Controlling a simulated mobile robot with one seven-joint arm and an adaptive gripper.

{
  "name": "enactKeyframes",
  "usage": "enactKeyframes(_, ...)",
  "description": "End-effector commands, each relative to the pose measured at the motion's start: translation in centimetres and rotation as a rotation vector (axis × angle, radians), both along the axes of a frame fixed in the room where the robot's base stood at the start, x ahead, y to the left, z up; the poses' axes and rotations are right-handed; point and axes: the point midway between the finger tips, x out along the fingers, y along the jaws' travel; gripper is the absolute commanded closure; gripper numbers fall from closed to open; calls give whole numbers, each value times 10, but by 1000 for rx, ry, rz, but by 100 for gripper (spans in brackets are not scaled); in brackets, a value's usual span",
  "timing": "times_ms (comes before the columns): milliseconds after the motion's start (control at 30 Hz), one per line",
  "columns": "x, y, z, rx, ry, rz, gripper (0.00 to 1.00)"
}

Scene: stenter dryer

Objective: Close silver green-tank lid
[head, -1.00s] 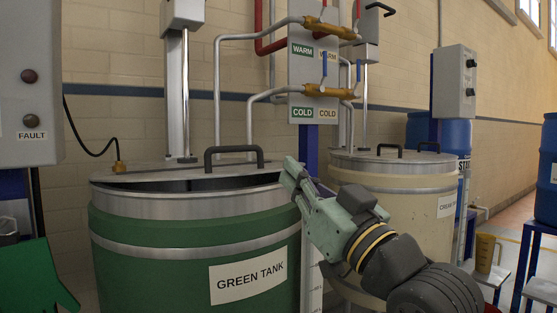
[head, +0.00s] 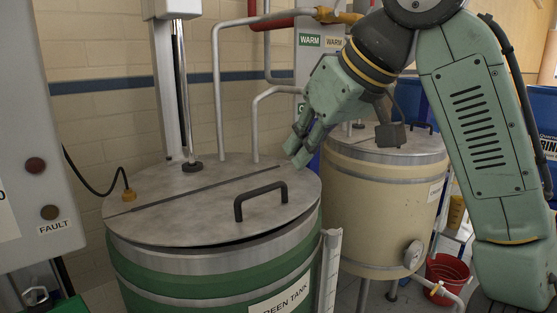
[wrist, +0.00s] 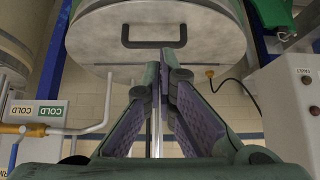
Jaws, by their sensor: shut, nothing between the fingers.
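The silver lid (head: 190,222) of the green tank (head: 190,290) lies nearly flat over the tank. A thin dark gap shows under its front rim. A black bar handle (head: 260,199) stands on its front half, and a seam crosses the lid behind it. The lid also shows in the wrist view (wrist: 155,60), with its handle (wrist: 153,34). My gripper (head: 297,154) is shut and empty at the lid's right rear edge, behind the handle. Contact with the lid cannot be told. In the wrist view my fingers (wrist: 167,62) meet at their tips in front of the lid.
A cream tank (head: 370,205) with a lid stands close on the right, behind my arm. A grey control box (head: 50,150) is at the left. A vertical post (head: 168,90) and pipes (head: 220,95) rise behind the green tank. A red bucket (head: 448,280) stands at lower right.

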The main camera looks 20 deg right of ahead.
Motion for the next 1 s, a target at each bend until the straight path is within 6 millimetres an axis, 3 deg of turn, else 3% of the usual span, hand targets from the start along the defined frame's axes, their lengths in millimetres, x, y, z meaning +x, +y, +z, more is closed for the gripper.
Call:
enactKeyframes(467,57,22,-73,1,-3,3,100)
enactKeyframes(700,52,19,-104,0,-5,2,100)
enactKeyframes(1000,52,20,-111,1,-6,3,100)
